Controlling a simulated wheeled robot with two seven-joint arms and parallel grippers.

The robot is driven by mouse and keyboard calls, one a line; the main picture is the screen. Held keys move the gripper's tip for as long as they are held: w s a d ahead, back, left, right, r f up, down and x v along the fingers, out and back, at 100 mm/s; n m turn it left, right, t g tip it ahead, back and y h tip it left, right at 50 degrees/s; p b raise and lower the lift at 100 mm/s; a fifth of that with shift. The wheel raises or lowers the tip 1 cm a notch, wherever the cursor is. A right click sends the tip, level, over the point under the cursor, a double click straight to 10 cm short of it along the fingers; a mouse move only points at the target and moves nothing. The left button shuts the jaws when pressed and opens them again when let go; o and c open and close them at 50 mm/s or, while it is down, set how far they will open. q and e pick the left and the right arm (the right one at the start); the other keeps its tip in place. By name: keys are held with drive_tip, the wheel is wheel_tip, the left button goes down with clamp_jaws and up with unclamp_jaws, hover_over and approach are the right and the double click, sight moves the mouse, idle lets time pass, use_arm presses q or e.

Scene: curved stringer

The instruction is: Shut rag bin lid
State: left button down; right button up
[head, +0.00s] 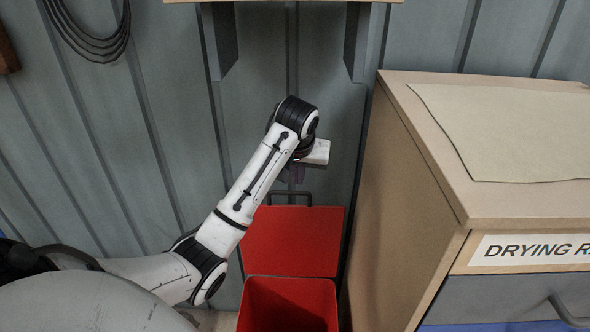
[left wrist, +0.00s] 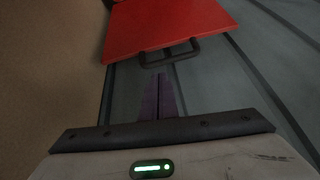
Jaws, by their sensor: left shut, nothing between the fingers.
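The rag bin (head: 288,305) is a red box on the floor, its top open. Its red lid (head: 300,240) stands raised at the back, near the grey wall. A dark handle (head: 290,197) sticks out from the lid's upper edge. My left gripper (head: 297,178) is shut and empty just above the handle. In the left wrist view the lid (left wrist: 170,27) and its handle (left wrist: 168,53) lie just ahead of the shut purple fingers (left wrist: 158,78), and I see a small gap to the handle. The right gripper is in neither view.
A wooden drying rack cabinet (head: 400,180) with a pale sheet (head: 510,130) on top stands close on the right of the bin. A shelf on dark brackets (head: 222,40) is above. Coiled cable (head: 90,35) hangs on the grey corrugated wall (head: 150,120).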

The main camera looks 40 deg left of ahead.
use_arm(q)
wheel_tip(320, 180, up, 4)
drive_tip(key=w+a+n, duration=0.1)
drive_tip(key=a, duration=0.1)
drive_tip(key=x, duration=1)
drive_tip(key=shift+s+d+p, duration=0.6)
drive_tip(key=shift+s+d, duration=0.5)
drive_tip(key=shift+s, duration=0.2)
drive_tip(key=shift+d, duration=0.1)
